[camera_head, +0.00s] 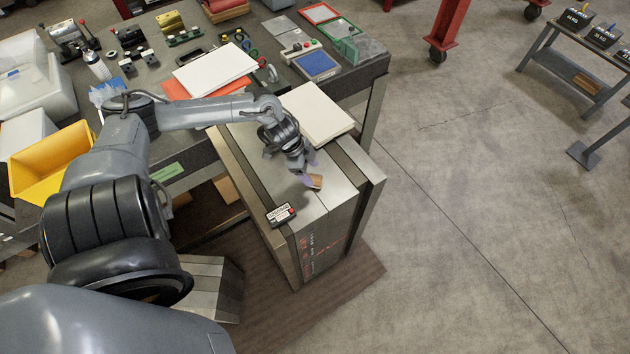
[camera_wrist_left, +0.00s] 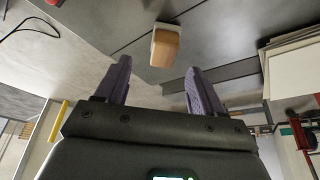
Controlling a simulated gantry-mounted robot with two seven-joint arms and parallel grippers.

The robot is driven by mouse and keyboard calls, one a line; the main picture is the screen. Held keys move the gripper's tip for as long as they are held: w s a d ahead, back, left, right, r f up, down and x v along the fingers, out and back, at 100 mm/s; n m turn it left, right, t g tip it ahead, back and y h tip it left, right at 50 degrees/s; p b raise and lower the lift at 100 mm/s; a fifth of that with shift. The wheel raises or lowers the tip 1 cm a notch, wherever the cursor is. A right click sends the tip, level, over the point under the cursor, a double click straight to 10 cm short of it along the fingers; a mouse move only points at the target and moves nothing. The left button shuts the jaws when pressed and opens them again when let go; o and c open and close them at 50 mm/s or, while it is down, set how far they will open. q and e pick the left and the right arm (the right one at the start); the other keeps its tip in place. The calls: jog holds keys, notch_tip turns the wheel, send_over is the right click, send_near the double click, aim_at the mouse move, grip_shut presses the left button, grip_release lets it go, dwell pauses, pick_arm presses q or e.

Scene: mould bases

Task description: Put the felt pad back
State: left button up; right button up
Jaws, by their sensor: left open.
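A small tan block with a pale layer on one side (camera_head: 316,181) rests on the steel mould base (camera_head: 338,190); it is the likeliest felt pad, but I cannot be sure. It also shows in the left wrist view (camera_wrist_left: 165,45), just beyond the fingertips and between their lines. My left gripper (camera_head: 308,170) is open and empty, with its purple fingers close beside the block in the head view. In the left wrist view the fingers (camera_wrist_left: 158,70) stand wide apart, with nothing between them. My right gripper is not in view.
A stack of white sheets (camera_head: 316,113) lies on the mould base behind my gripper. A small labelled box with a red button (camera_head: 281,214) sits at its front left. The bench behind is crowded with tools, white paper (camera_head: 214,70) and a blue pad (camera_head: 317,64). Open floor lies right.

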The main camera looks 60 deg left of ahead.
aim_at(315, 178)
pick_arm(q)
jog(key=shift+a+x, duration=0.15)
jog(key=shift+x, duration=1.15)
jog(key=shift+a+x, duration=0.15)
jog(key=shift+x, duration=1.2)
jog(key=shift+s, duration=0.1)
jog(key=c, duration=1.1)
